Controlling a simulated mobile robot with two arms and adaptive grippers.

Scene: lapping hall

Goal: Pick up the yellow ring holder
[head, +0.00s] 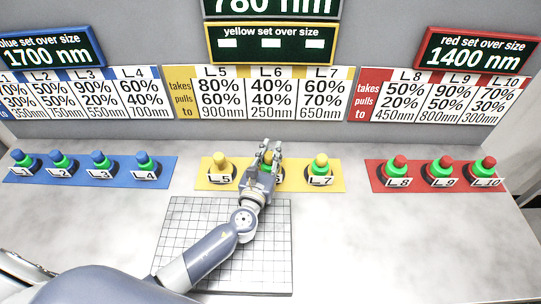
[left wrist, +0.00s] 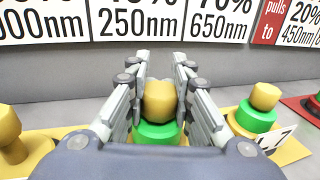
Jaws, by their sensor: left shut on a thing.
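The yellow ring holder (left wrist: 162,100) that my left gripper holds has a yellow knob above a green ring. It stands at the middle station, L6, of the yellow mat (head: 341,184). My left gripper (head: 269,148) comes down over it, and its fingers are shut on the knob from both sides, as the left wrist view shows. The gripper hides most of this holder in the head view. Holder L5 (head: 220,161), to the left, shows yellow with no green ring visible. Holder L7 (head: 320,161), to the right, has a yellow knob and green ring. My right gripper is out of view.
A blue mat (head: 110,175) with several blue-topped holders lies left, and a red mat (head: 380,184) with red-topped holders lies right. A grid plate (head: 185,225) lies in front, under my left arm. Signs stand behind. The table's right front is clear.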

